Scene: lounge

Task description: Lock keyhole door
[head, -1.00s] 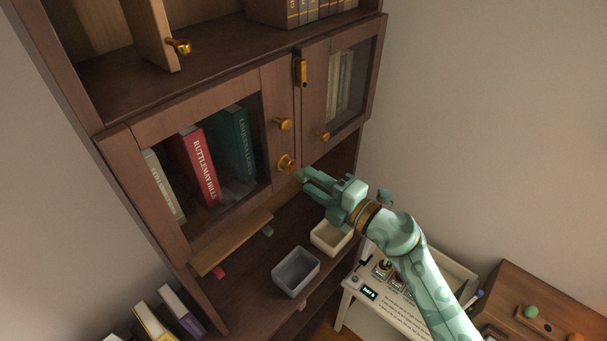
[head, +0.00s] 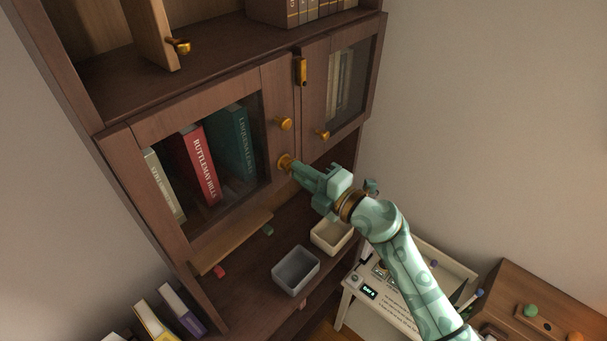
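The glass-fronted left cabinet door (head: 194,235) is closed in its frame. A brass round knob (head: 284,123) sits on its right stile. Below the knob is the brass keyhole fitting (head: 284,161). My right gripper (head: 296,169) points left at this fitting, with its fingertips right at it and partly covering it. I cannot tell whether the fingers touch it or hold something small, and no key shows clearly. My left gripper is out of view.
The right glass door (head: 315,110) with a small knob (head: 323,134) and a brass latch (head: 301,71) is closed beside it. A grey bin (head: 296,284) and a cream bin (head: 318,240) stand on the shelf below. A wooden box (head: 500,290) stands lower right.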

